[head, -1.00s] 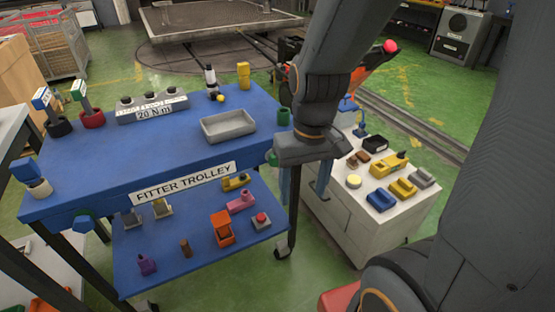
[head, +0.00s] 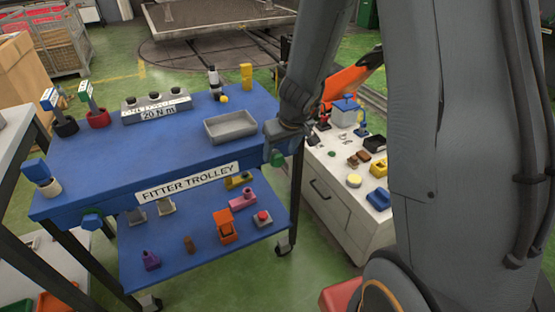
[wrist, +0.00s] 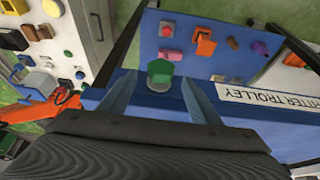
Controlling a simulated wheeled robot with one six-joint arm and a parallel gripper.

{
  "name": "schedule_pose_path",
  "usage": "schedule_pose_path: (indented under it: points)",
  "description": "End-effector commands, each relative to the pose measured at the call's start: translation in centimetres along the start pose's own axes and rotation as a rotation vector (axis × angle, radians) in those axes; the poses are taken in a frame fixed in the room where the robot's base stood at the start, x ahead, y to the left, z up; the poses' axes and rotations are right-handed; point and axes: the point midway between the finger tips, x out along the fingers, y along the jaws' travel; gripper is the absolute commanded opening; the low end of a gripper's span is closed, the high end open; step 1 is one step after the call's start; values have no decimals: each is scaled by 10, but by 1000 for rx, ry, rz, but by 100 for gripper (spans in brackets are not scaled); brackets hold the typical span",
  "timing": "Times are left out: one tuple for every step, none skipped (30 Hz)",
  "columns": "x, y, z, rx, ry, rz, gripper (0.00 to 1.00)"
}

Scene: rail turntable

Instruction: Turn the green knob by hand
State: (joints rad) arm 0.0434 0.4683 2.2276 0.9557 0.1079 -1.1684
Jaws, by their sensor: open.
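The green knob (wrist: 160,72) sits on a grey round base at the edge of the blue trolley in the wrist view. In the head view a small part of it (head: 278,159) shows at the trolley's right front corner, partly hidden by my gripper. My gripper (wrist: 158,80) is open and empty, with one blue-grey finger on each side of the knob in the picture. In the head view my gripper (head: 280,143) is right at that corner. I cannot tell whether the fingers touch the knob.
The blue trolley top (head: 160,160) holds a grey tray (head: 230,126) and a torque block (head: 156,106). Its lower shelf carries small parts, including an orange one (head: 224,227). A white cabinet (head: 335,195) with several parts stands close on the right.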

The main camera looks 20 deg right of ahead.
Motion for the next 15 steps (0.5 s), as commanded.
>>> schedule_pose_path:
  points:
    - [11, 0, 1, 0, -2, 0, 57]
    - [15, 0, 1, 1, -2, 0, 57]
    - [20, 0, 1, 0, -1, 0, 57]
    - [23, 0, 1, 1, -1, 0, 57]
    - [25, 0, 1, 0, -1, 0, 57]
    - [29, 0, 0, 0, -1, 0, 57]
    - [31, 0, 0, 1, -1, 0, 57]
    - [32, 0, 0, 0, 0, 0, 57]
    - [34, 0, 0, 0, 0, 0, 57]
    - [35, 0, 0, 0, 0, 0, 57]
    - [36, 0, 0, 0, 0, 0, 57]
    - [36, 0, 0, 0, 0, 0, 57]
    - [36, 0, 0, 0, 0, 0, 57]
    - [36, 0, 0, 0, 0, 0, 57]
    - [36, 0, 0, 0, 0, 0, 57]
